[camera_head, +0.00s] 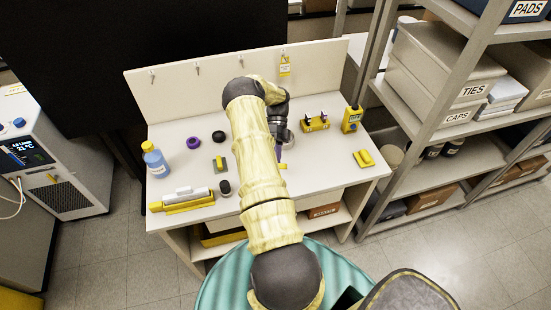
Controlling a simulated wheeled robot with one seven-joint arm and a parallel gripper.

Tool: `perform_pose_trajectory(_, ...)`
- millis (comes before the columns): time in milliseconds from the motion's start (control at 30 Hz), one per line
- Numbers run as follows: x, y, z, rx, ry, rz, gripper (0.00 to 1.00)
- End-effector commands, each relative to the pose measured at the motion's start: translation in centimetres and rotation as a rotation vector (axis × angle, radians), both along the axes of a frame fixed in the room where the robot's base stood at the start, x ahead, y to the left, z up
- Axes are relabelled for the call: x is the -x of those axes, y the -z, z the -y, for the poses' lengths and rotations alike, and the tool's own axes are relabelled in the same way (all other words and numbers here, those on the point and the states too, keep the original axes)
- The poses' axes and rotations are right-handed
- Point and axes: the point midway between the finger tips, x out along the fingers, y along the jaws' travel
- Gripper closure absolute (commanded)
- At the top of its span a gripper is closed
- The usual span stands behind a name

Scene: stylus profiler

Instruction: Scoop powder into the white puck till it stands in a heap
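My arm reaches over the white bench (330,180) and hides much of its middle. My gripper (281,122) is at the far end of the arm, pointing down towards the bench behind the forearm. Its fingertips are mostly hidden, so I cannot tell whether it is open or holds anything. A small pale round thing (290,137) shows just right of it; I cannot tell whether it is the white puck. A purple piece (278,151) and a yellow piece (283,166) show beside the forearm. I cannot make out any powder or scoop.
On the left are a blue bottle (155,160), a purple ring (193,142), a black disc (218,135), a dark jar (225,187) and a yellow-based tray (182,204). On the right are a yellow rack (315,125), yellow meter (351,119) and yellow block (363,158). Shelving (440,130) stands right.

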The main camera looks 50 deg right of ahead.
Motion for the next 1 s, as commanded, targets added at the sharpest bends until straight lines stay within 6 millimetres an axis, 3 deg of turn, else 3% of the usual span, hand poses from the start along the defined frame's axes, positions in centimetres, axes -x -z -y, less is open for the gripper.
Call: perform_pose_trajectory(1000, 0.0, 0.75, 0.27, -0.109, 0.039, -0.058, 1.0)
